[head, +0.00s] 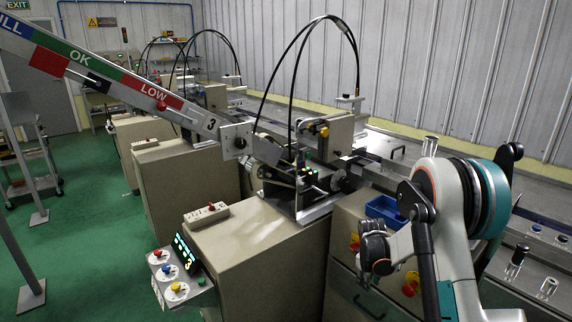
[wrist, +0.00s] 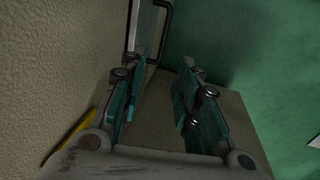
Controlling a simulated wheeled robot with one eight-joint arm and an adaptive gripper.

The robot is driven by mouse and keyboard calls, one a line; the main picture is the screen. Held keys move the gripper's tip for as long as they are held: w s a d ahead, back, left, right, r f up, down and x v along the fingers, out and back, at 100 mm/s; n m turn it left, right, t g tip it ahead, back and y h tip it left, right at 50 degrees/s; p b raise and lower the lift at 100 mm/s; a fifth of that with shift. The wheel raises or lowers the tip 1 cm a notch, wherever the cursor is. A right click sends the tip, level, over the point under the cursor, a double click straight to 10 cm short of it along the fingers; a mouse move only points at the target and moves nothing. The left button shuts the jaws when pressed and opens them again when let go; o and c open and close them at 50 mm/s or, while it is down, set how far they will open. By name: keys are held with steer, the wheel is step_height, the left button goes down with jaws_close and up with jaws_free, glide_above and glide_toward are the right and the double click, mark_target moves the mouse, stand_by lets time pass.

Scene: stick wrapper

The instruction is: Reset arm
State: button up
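My arm (head: 450,205), white with teal joint covers, is folded at the right of the head view, in front of the machine row. My gripper (wrist: 165,62) shows in the wrist view with its two teal fingers well apart. No object is seen between them. A beige textured surface (wrist: 45,70) lies to the left of the fingers and the green floor (wrist: 245,60) to the right. The fingertips cannot be made out clearly in the head view.
A machine (head: 325,145) with black cables stands on a beige cabinet (head: 255,255). A control box (head: 178,280) with coloured knobs juts out at its front. A blue bin (head: 385,210) sits close to my arm. Green floor (head: 90,235) is open at the left.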

steer(key=s+a+r+m+t, duration=0.1)
steer(key=s+a+r, duration=0.1)
steer(key=s+r, duration=0.5)
steer(key=s+a+r+m+t, duration=0.1)
steer(key=s+a+r, duration=0.15)
steer(key=r, duration=0.75)
steer(key=s+a+r+m+t, duration=0.15)
steer(key=s+r, duration=0.25)
steer(key=r, duration=0.5)
steer(key=s+a+r+m+t, duration=0.1)
steer(key=s+a+r, duration=0.1)
steer(key=s, duration=0.8)
steer(key=s+a+r+m+t+y, duration=0.1)
steer(key=s+a, duration=0.3)
steer(key=s, duration=0.7)
steer(key=shift+s+r+m+y, duration=0.3)
steer(key=shift+r+m, duration=0.3)
steer(key=shift+m, duration=0.15)
steer(key=shift+a, duration=0.1)
